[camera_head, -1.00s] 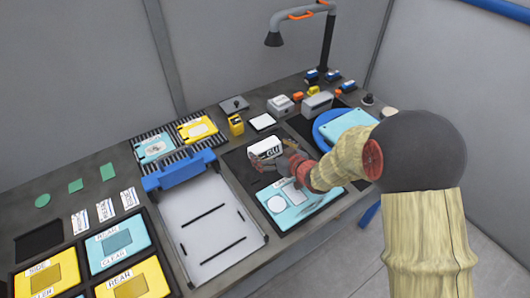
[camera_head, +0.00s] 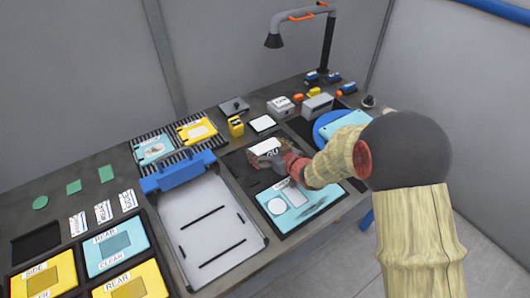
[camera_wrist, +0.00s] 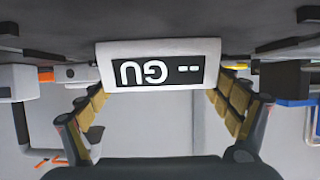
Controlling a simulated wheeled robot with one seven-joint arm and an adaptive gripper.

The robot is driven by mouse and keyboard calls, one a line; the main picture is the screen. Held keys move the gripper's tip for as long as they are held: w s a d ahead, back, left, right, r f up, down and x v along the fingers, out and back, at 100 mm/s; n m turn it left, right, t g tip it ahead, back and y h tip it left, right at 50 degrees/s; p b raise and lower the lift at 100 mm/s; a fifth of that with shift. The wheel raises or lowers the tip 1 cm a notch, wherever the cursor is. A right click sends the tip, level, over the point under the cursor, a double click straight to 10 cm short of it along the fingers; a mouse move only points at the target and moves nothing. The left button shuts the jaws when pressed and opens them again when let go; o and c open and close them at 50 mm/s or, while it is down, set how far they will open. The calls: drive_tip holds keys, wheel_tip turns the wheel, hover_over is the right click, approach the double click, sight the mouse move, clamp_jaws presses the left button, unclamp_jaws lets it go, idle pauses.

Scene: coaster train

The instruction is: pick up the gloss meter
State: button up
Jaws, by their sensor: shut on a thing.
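The gloss meter (camera_wrist: 120,55) is a white box with a black display that reads "GU" and two dashes. In the wrist view it sits between the yellow-padded fingers of my gripper (camera_wrist: 160,98), which are shut on its two sides. In the head view the gloss meter (camera_head: 262,149) is at the far end of my gripper (camera_head: 270,158), over the dark mat (camera_head: 239,170). My fingers hide part of it there. I cannot tell whether it is clear of the mat.
A cyan panel (camera_head: 300,219) with a white disc lies just in front. A white tray with a blue clamp bar (camera_head: 180,172) stands to the left. Behind are a yellow block (camera_head: 236,127), a white pad (camera_head: 263,124) and grey boxes (camera_head: 318,105). A lamp (camera_head: 328,45) rises at the back.

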drive_tip(key=c, duration=0.4)
drive_tip(key=shift+r, duration=0.1)
drive_tip(key=shift+c, duration=0.2)
